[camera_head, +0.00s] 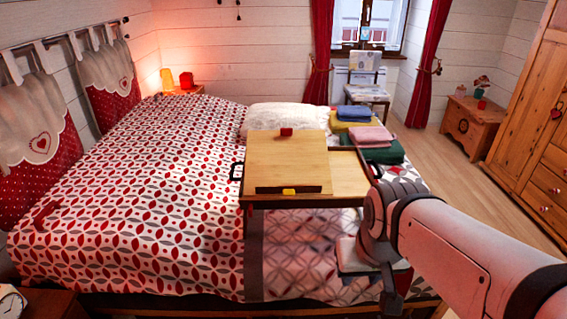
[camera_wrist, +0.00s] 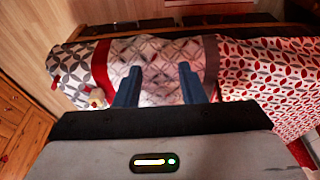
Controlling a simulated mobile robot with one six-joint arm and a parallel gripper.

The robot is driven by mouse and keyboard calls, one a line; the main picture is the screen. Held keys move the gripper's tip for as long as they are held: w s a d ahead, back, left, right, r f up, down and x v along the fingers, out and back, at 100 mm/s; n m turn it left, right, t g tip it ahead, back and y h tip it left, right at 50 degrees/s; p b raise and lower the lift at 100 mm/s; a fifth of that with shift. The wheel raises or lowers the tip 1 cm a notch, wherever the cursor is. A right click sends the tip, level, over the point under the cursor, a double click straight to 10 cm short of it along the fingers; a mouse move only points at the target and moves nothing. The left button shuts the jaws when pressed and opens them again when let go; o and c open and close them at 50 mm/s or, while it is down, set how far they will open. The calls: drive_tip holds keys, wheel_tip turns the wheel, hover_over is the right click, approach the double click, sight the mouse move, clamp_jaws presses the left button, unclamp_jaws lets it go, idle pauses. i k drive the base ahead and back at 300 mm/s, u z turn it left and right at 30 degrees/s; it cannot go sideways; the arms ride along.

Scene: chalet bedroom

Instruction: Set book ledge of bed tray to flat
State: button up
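The wooden bed tray (camera_head: 350,188) stands on the bed, with black handles at its ends. Its book ledge (camera_head: 285,160) is a light wood panel on the tray's left part. The ledge looks tilted, its far edge raised above the tray top. A dark lip with a yellow piece (camera_head: 289,191) runs along its near edge, and a red piece (camera_head: 286,132) sits at its far edge. My gripper hangs low at the bed's near right, right of and nearer than the tray. Its two blue fingers are apart with nothing between them in the wrist view (camera_wrist: 158,82). The ledge is not identifiable there.
The bed (camera_head: 150,190) has a red, white and grey patterned cover. Folded cloths (camera_head: 370,134) lie right behind the tray, and a white pillow (camera_head: 285,117) lies behind it. A wooden wardrobe (camera_head: 525,130) stands at the right. The floor (camera_head: 450,175) between them is clear.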

sight(286, 190)
drive_tip(key=k, duration=1.35)
drive_tip(key=z, duration=0.5)
drive_tip(key=i, duration=1.6)
drive_tip(key=u, duration=0.55)
